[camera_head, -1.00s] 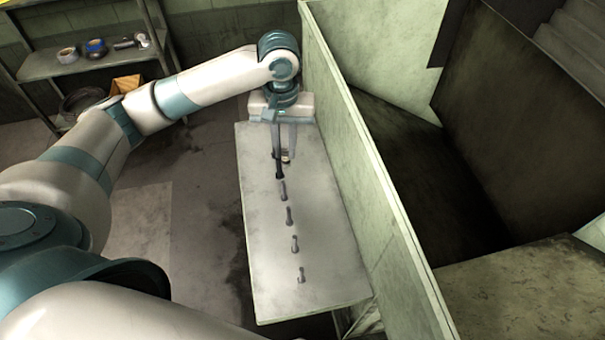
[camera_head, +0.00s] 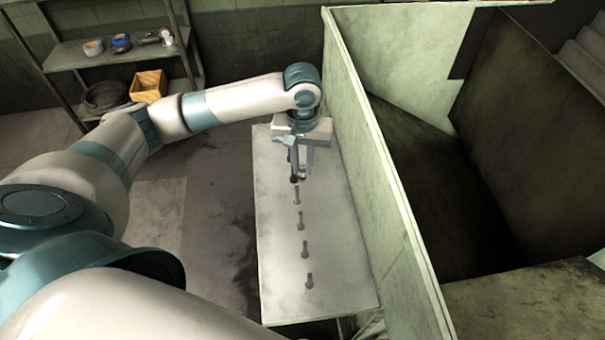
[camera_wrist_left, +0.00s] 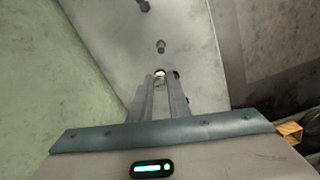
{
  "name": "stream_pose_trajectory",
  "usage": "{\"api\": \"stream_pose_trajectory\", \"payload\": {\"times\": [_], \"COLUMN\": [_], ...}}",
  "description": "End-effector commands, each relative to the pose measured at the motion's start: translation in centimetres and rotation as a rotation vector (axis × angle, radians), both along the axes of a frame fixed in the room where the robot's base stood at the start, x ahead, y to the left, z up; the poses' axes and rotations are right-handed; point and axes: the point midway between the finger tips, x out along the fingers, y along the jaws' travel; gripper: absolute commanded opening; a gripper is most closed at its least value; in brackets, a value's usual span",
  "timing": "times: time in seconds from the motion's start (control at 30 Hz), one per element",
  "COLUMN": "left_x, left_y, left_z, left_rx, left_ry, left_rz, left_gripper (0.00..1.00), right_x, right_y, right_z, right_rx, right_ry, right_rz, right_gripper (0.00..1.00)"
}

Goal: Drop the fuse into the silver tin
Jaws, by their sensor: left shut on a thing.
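My left gripper (camera_head: 299,178) is low over the far part of the grey table (camera_head: 275,300), just beyond a row of dark bolts. Its fingers are close together, shut on a small pale thing that seems to be the fuse (camera_wrist_left: 160,73). Only its light tip shows between the fingertips in the left wrist view; the fingers hide the rest. I cannot make out whether it touches the tabletop. I cannot pick out a silver tin in either view. My right gripper is not in view.
Several bolts (camera_head: 301,221) stand in a line along the table. A tall pale green panel (camera_head: 385,150) borders its right side. At the back left, a shelf (camera_head: 75,60) carries tape rolls, with a wooden box (camera_head: 148,86) below. Floor left of the table is clear.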

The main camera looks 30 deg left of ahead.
Motion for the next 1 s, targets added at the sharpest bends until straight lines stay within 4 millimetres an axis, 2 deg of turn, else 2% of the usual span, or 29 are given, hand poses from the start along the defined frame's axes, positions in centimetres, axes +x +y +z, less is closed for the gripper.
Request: {"api": "stream_pose_trajectory", "payload": {"times": [0.1,0.43,0.77,1.0], "left_x": [0.0,0.0,0.0,0.0], "left_y": [0.0,0.0,0.0,0.0], "left_z": [-0.6,-0.9,-4.1,-4.4], "left_rx": [-0.001,0.0,0.001,-0.001], "left_ry": [0.0,0.0,0.001,-0.001], "left_rz": [0.0,-0.001,0.0,-0.001], "left_gripper": [0.0,0.0,0.0,0.0], "right_x": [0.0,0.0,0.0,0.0], "right_y": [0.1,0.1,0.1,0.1], "right_z": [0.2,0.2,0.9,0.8], "right_rx": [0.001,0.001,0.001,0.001], "right_ry": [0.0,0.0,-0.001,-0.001], "right_rz": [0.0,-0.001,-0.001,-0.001], "right_gripper": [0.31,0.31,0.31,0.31]}}
